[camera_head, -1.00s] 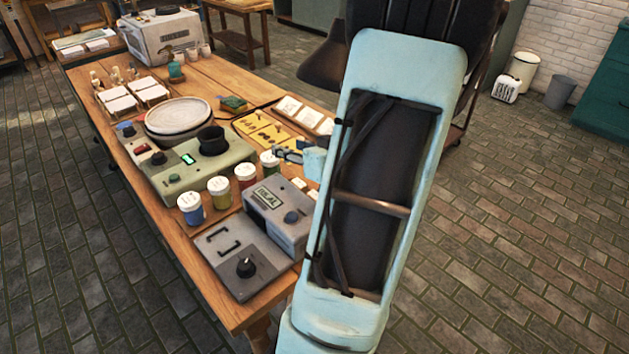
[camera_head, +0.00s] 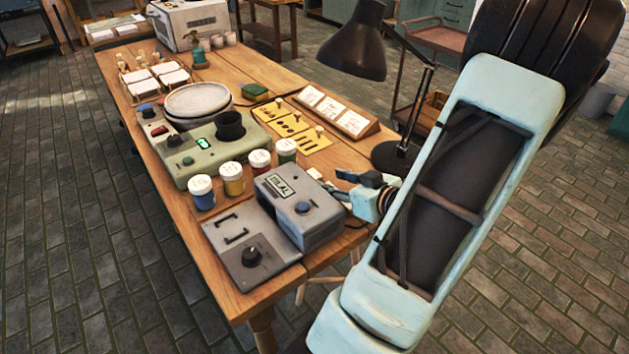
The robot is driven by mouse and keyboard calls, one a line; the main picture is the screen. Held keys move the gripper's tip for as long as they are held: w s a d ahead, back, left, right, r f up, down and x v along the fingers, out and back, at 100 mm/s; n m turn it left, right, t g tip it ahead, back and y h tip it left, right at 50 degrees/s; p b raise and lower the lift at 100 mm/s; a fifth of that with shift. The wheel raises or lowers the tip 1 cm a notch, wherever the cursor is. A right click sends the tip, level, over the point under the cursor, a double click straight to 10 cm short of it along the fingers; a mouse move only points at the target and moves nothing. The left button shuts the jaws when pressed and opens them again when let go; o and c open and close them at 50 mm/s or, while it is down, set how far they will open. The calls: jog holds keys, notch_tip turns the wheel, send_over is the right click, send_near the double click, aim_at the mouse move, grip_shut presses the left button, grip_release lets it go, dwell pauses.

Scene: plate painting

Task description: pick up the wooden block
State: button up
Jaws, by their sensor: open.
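I cannot single out the wooden block with certainty. Small pale blocks (camera_head: 315,173) lie on the table just behind the grey box, left of my gripper; their material is too small to tell. My gripper (camera_head: 347,186) is at the right edge of the table, beside the grey box and in front of the lamp base. Its jaws are open, small in the view, and no held thing shows between them. My pale blue arm covers the right side of the picture.
The wooden table (camera_head: 262,298) carries a grey box device (camera_head: 300,208), paint jars (camera_head: 232,180), a green wheel machine (camera_head: 190,165) with plates (camera_head: 198,100), and yellow tool trays (camera_head: 290,127). A black lamp (camera_head: 352,45) stands close behind my gripper.

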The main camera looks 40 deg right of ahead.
aim_at(315, 174)
jog(key=b+x, duration=0.1)
jog(key=x, duration=0.5)
jog(key=shift+w+f+b, duration=0.15)
jog(key=shift+w+b, duration=0.05)
jog(key=shift+b, duration=0.2)
jog(key=c, duration=1)
